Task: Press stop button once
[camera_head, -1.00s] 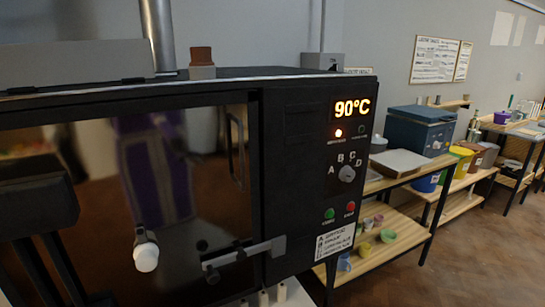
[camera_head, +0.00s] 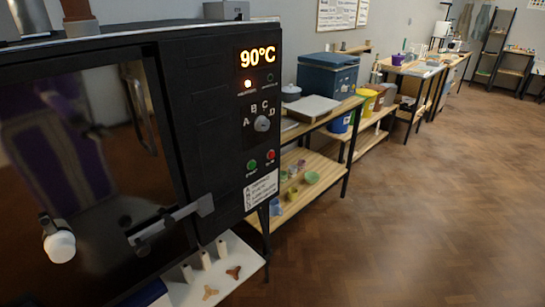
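The kiln's black control panel (camera_head: 232,120) is in the left half of the head view. The red button (camera_head: 270,155), with a small blurred label under it, sits low on the panel and is the likely stop button. A green button (camera_head: 251,164) is just left of it. A lettered dial (camera_head: 262,123) marked A to D is above them. Nothing covers the red button.
A white shelf (camera_head: 215,275) with small pieces is below. A wooden shelf unit (camera_head: 310,180) stands right of the kiln. The wood floor (camera_head: 430,210) is clear.

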